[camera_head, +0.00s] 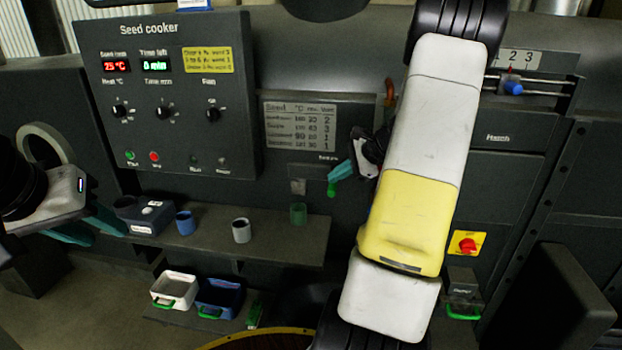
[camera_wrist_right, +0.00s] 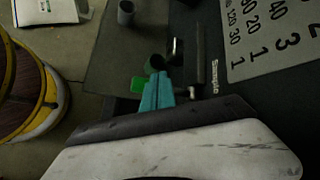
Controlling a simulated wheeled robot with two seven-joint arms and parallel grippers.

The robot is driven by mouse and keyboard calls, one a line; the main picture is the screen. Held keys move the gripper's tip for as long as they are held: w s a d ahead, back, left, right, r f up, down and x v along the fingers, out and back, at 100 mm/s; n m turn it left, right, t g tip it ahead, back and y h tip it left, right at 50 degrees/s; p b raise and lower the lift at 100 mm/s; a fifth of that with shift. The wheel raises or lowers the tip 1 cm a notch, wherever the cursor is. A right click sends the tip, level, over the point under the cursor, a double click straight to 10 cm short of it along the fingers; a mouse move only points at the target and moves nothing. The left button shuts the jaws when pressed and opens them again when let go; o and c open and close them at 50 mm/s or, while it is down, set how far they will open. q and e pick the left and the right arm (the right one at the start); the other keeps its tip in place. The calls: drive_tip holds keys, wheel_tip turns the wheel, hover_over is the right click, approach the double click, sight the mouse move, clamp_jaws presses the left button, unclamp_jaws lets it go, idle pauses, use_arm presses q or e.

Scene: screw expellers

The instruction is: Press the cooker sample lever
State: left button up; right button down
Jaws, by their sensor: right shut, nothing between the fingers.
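The seed cooker (camera_head: 165,75) is a dark panel with red and green displays. Its sample lever has a green end (camera_head: 331,188), below a small label on the machine front. My right gripper (camera_head: 333,175) is shut and empty, its teal fingertips just above the green end. In the right wrist view the shut teal fingers (camera_wrist_right: 155,92) lie beside the green end (camera_wrist_right: 138,85); I cannot tell whether they touch.
A shelf (camera_head: 265,240) under the panel carries a blue cup (camera_head: 185,222), a grey cup (camera_head: 241,230) and a dark box (camera_head: 152,217). White (camera_head: 174,289) and blue (camera_head: 219,297) bins stand below. A red knob (camera_head: 467,245) is at the right. My right arm hides the middle.

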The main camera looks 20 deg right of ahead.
sight(336, 186)
drive_tip(key=shift+f, duration=1.3)
idle(0.9)
drive_tip(key=shift+r, duration=0.1)
idle(0.4)
drive_tip(key=shift+r, duration=1.95)
drive_tip(key=shift+r, duration=0.1)
wheel_tip(336, 186, up, 5)
drive_tip(key=shift+f, duration=0.1)
